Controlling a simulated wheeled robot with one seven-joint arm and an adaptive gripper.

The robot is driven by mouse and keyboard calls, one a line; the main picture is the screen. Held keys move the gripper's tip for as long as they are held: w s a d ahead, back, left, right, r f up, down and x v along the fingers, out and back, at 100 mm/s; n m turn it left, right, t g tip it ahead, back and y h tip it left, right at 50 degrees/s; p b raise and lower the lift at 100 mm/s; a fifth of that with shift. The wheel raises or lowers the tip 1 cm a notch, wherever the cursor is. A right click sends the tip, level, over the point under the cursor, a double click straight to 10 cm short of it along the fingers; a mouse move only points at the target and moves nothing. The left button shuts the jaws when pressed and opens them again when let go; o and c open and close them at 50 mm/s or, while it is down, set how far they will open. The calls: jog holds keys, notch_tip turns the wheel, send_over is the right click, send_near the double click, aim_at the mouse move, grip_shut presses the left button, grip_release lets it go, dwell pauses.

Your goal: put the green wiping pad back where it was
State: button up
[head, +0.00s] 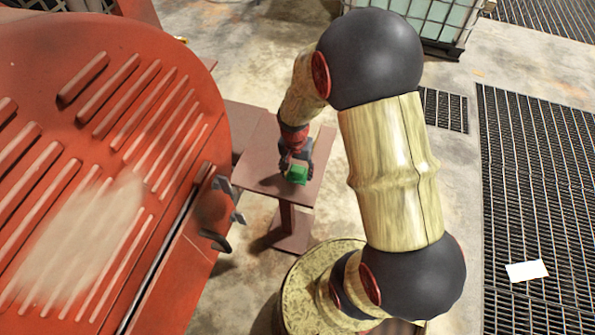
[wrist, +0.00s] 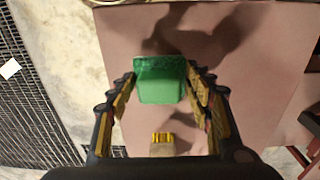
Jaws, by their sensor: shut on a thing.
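The green wiping pad (head: 297,174) is at my gripper's fingertips, over the small brown table (head: 255,182) in the head view. My gripper (head: 290,165) points down at this table. In the wrist view the green pad (wrist: 160,79) sits between the two fingers of my gripper (wrist: 160,85), which are shut on it. The brown tabletop (wrist: 270,60) lies below, with a dark shadow on it. I cannot tell whether the pad touches the tabletop.
A large red engine cover (head: 110,140) with slots and a pale dusty patch stands left of the table. A small yellow item (wrist: 162,138) shows below the pad in the wrist view. Floor gratings (head: 530,180) and a white sheet (head: 526,270) lie at the right.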

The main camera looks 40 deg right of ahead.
jog(key=shift+f, duration=0.15)
jog(key=o, duration=1.2)
notch_tip(320, 180, up, 12)
jog(key=p, duration=0.3)
notch_tip(320, 180, up, 14)
jog(key=f+n+t, duration=0.1)
jog(key=n+t, duration=0.2)
jog(key=n, duration=0.1)
send_over(296, 169)
jog(key=s+a, duration=0.3)
jog(key=a, duration=0.2)
jog(key=s+a+r+n+t, duration=0.1)
jog(key=s+a+r+n, duration=0.1)
jog(key=s+r, duration=0.1)
jog(key=s+a+r+n+t, duration=0.1)
jog(key=s+a+r+n, duration=0.1)
jog(key=s+r, duration=0.1)
jog(key=s+a+r+n, duration=0.2)
jog(key=s+r, duration=0.1)
jog(key=r, duration=0.2)
jog(key=shift+s+a+t, duration=0.25)
jog(key=shift+s+t, duration=0.05)
jog(key=shift+t, duration=0.1)
